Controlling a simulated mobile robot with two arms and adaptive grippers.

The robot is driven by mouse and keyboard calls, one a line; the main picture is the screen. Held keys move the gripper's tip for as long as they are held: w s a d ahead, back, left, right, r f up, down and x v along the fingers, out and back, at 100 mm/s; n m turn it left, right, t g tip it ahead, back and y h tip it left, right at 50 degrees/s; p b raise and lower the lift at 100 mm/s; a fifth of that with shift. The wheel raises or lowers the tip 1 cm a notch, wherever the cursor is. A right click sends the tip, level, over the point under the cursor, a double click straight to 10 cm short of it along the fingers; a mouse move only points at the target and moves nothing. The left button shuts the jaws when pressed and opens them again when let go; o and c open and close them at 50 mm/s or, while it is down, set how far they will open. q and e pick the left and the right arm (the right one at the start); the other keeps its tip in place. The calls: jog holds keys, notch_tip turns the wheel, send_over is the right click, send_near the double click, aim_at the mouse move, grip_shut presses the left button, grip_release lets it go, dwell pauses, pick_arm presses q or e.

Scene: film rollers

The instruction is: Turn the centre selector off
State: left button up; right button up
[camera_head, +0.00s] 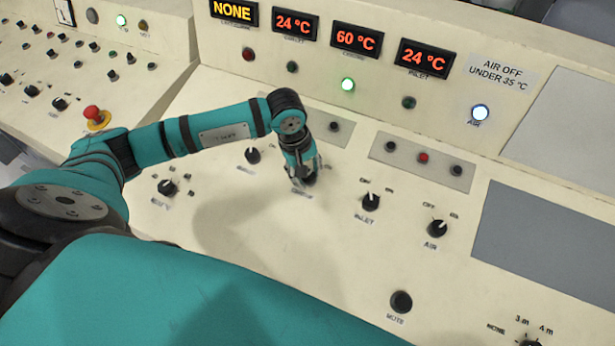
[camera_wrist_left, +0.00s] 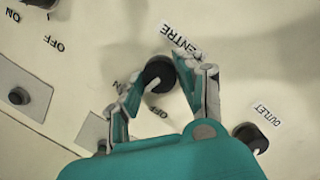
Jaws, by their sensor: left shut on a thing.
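The centre selector is a black round knob (camera_wrist_left: 158,72) with a white pointer line, beside the CENTRE label in the left wrist view. In the head view my left gripper (camera_head: 304,178) reaches down onto the panel and hides most of the selector. My right gripper is not in view.
The inlet or outlet knob (camera_head: 370,201) and the AIR knob (camera_head: 437,228) stand to the right. Another selector (camera_head: 252,155) is close on the left. A lit green lamp (camera_head: 347,84) is below the 60 °C display (camera_head: 356,38). A red mushroom button (camera_head: 97,118) stands behind my arm.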

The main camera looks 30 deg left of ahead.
pick_arm(q)
jog(key=n+b, duration=0.1)
jog(key=b, duration=0.1)
jog(key=n+b, duration=0.2)
jog(key=n+t+b, duration=0.1)
jog(key=n+b, duration=0.1)
jog(key=shift+a+f, duration=0.1)
jog(key=shift+f, duration=0.15)
jog(key=n+b, duration=0.2)
jog(key=shift+s+r+n, duration=0.1)
jog(key=shift+n, duration=0.3)
jog(key=shift+r+n+t+b, duration=0.1)
jog(key=shift+n+t+b, duration=0.25)
jog(key=shift+b, duration=0.25)
jog(key=o, duration=1.1)
jog(key=shift+o, duration=0.2)
jog(key=v, duration=1.2)
